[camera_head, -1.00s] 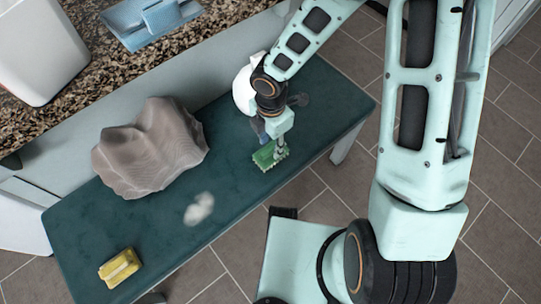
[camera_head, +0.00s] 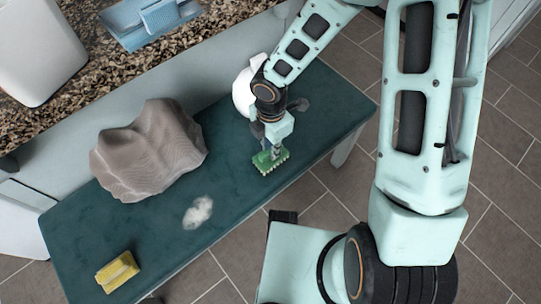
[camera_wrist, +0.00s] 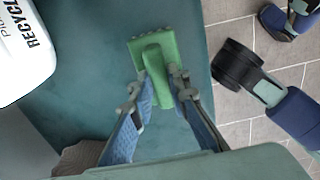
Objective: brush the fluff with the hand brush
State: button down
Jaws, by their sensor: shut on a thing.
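A green hand brush (camera_head: 268,162) is held by my gripper (camera_head: 272,148) over the right half of the dark teal bench top (camera_head: 170,225). In the wrist view the brush (camera_wrist: 158,58) lies between my gripper's fingers (camera_wrist: 160,95), which are shut on its handle. Its bristle edge faces the bench; I cannot tell whether it touches. The fluff (camera_head: 198,211) is a small whitish clump on the bench, left of and nearer the front edge than the brush. The fluff does not show in the wrist view.
A crumpled grey-brown cloth-like lump (camera_head: 148,155) stands at the bench's back left. A yellow block-like object (camera_head: 117,271) lies at the front left. A white rounded container (camera_wrist: 22,45) stands behind my gripper. The bench between brush and fluff is clear.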

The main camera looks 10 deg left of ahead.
notch_tip(320, 180, up, 6)
jog(key=p, duration=0.6)
jog(key=shift+r, duration=0.1)
dwell(0.5)
